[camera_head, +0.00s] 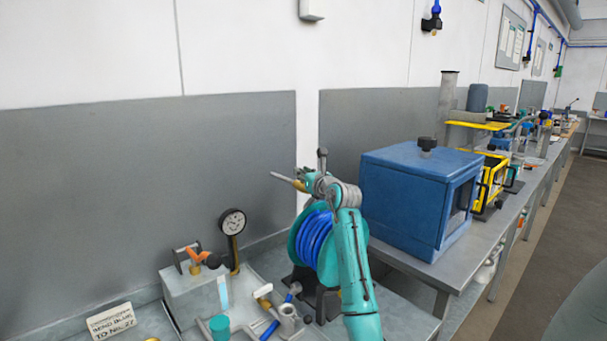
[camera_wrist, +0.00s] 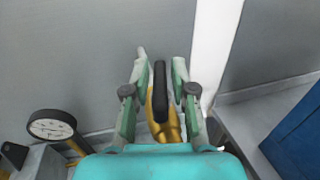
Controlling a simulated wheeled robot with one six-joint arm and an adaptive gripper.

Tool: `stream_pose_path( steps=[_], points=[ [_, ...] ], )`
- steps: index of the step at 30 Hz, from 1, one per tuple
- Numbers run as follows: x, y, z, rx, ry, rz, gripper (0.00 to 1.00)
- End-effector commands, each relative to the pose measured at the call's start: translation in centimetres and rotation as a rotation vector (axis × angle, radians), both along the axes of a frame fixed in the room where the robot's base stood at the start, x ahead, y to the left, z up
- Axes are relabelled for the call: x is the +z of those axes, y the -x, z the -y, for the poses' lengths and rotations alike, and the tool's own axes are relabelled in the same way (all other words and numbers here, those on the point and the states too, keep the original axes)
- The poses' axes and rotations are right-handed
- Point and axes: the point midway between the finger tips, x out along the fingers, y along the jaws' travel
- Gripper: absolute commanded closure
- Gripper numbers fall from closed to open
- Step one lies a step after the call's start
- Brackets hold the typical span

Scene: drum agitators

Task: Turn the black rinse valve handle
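The black valve handle (camera_wrist: 161,88) stands as an upright bar on a brass valve body (camera_wrist: 164,124) in the wrist view. My gripper (camera_wrist: 160,60) is open, with one finger on each side of the handle. A gap shows on both sides, so the fingers do not look closed on it. In the head view my gripper (camera_head: 302,175) is above the hose reel, and a bit of brass shows by its fingers. The handle itself cannot be made out clearly there.
A reel of blue hose (camera_head: 313,240) stands below my gripper. A dial gauge (camera_head: 232,222) and an orange handle (camera_head: 194,254) are to the left. A blue cabinet (camera_head: 405,195) stands close on the right. The grey wall panel (camera_head: 150,170) is behind.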

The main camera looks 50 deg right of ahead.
Motion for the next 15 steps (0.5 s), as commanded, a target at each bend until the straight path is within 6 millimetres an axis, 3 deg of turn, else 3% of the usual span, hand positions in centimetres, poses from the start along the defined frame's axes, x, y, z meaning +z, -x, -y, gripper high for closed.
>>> stream_pose_path(
  steps=[1, 2, 15],
  points=[
    [-0.01, 0.01, 0.0, 0.0, 0.0, 0.0, 0.94],
    [-0.01, 0.01, 0.0, 0.0, 0.0, 0.0, 1.0],
    [-0.12, 0.02, 0.16, 0.076, -0.003, -0.004, 1.0]
  ],
)
